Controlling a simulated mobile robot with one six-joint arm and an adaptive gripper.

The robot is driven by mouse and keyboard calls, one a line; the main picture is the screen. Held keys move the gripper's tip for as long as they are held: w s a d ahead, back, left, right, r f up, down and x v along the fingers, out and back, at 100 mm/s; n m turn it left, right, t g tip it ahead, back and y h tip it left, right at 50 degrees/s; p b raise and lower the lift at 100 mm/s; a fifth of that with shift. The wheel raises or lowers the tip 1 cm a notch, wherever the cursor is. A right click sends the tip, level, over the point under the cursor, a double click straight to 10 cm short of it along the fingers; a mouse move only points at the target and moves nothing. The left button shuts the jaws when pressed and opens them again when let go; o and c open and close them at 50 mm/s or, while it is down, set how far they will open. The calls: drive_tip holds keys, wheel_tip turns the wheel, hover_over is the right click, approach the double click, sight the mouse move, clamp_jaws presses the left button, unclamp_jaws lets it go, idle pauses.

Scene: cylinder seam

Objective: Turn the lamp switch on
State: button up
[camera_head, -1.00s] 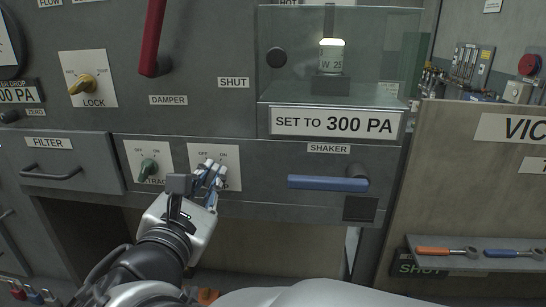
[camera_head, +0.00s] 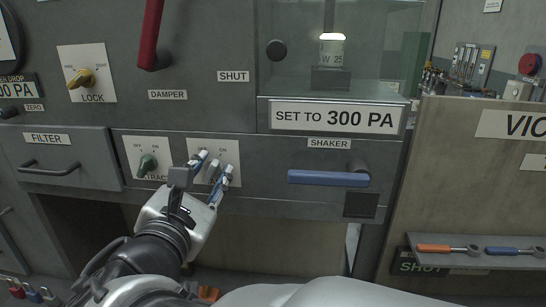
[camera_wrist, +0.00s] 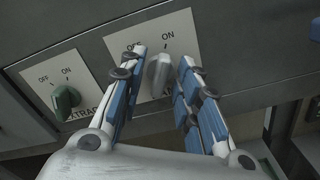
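The lamp switch is a pale grey rotary knob (camera_wrist: 159,76) on a white plate (camera_wrist: 183,31) with OFF at upper left and ON at upper right. Its lower label is mostly hidden by my fingers. In the wrist view the knob stands roughly upright, and I cannot tell which mark it points to. My gripper (camera_wrist: 163,58) is open, with one blue-and-white finger on each side of the knob and visible gaps to it. In the head view my gripper (camera_head: 215,163) is in front of the same plate, with the knob (camera_head: 212,172) partly seen between the fingers.
A green EXTRACT knob (camera_wrist: 66,98) on its own plate is close on the left. A blue shaker handle (camera_head: 328,178) sticks out to the right. A filter drawer handle (camera_head: 49,168) is at far left. The red damper lever (camera_head: 151,35) and yellow lock knob (camera_head: 82,78) are above.

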sight(209, 113)
drive_tip(key=shift+r, duration=0.1)
wheel_tip(209, 113, up, 10)
drive_tip(key=shift+f, duration=0.1)
idle(0.4)
